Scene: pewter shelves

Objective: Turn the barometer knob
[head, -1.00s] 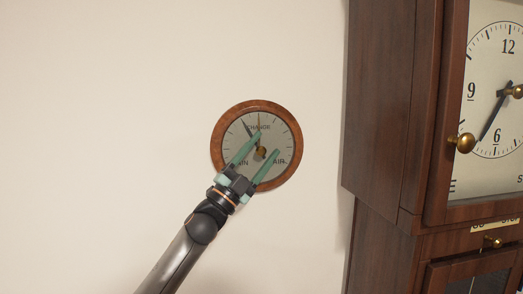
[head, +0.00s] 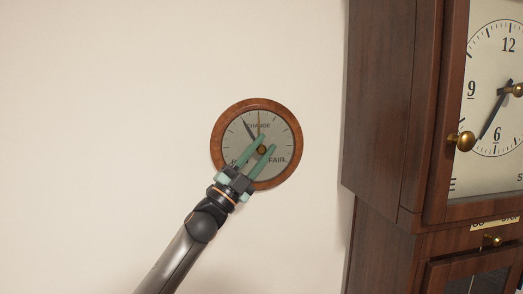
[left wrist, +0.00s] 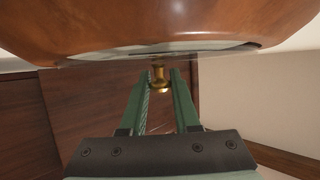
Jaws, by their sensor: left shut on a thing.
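The barometer (head: 218,137) is a round dial with a copper-brown wooden rim on the pale wall in the head view. A dark hand points to the upper left, and a thin brass hand points up. The small brass knob (head: 261,150) is at the dial's centre. My left gripper (head: 267,141) comes from below left, its green fingers on either side of the knob and shut on it. In the left wrist view the knob (left wrist: 159,79) shows between the fingertips, under the rim (left wrist: 160,25). My right gripper is not in view.
A tall dark wooden clock case (head: 390,110) stands at the right, with a white clock face (head: 491,95) and a brass door knob (head: 463,142). The wall (head: 110,100) left of the barometer is bare.

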